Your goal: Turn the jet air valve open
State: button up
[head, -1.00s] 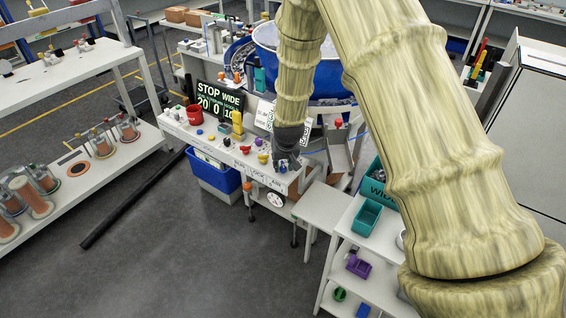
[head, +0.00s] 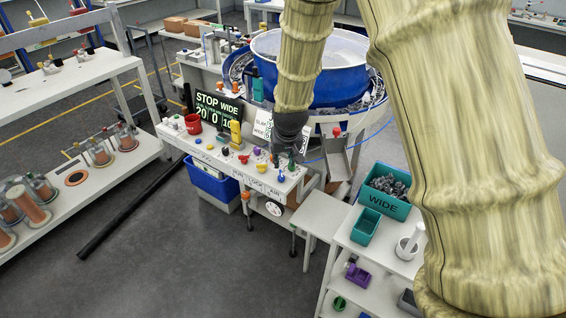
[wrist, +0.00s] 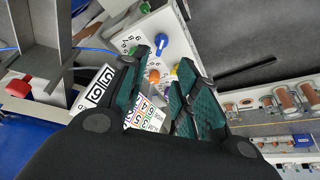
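The white control panel (head: 215,157) carries coloured knobs and levers, with lettering that seems to include RUN, LOCK and AIR along its front edge. Near its right end are a blue knob (head: 281,175) and a yellow knob (head: 261,168). My gripper (head: 291,152) hangs above this end, pointing down. In the wrist view its two teal-padded fingers (wrist: 163,62) are apart with nothing held. A blue knob (wrist: 161,42) on a numbered dial and an orange knob (wrist: 153,76) show beyond and between the fingertips. I cannot tell which control is the jet air valve.
A large blue bowl (head: 310,76) stands behind the panel, with a metal chute (head: 338,155) to its right. A STOP WIDE display (head: 217,112) stands at the panel's back. A teal WIDE bin (head: 384,207) sits on the right shelf.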

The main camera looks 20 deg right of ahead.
jog(key=shift+s+r, duration=0.25)
jog(key=shift+r, duration=0.35)
jog(key=s+f+g, duration=0.1)
jog(key=s+f, duration=0.8)
jog(key=f, duration=0.6)
jog(key=s+f+g, duration=0.1)
jog(key=s+f, duration=0.5)
jog(key=s, duration=0.5)
jog(key=s+f+g+b, duration=0.1)
jog(key=s+f, duration=0.5)
jog(key=s, duration=0.6)
jog(key=s+f+n+g, duration=0.1)
jog(key=s+f, duration=0.6)
jog(key=s, duration=0.4)
jog(key=shift+s+g+y+b, duration=0.25)
jog(key=shift+g+y+b, duration=0.05)
jog(key=shift+b, duration=0.05)
jog(key=shift+o, duration=0.6)
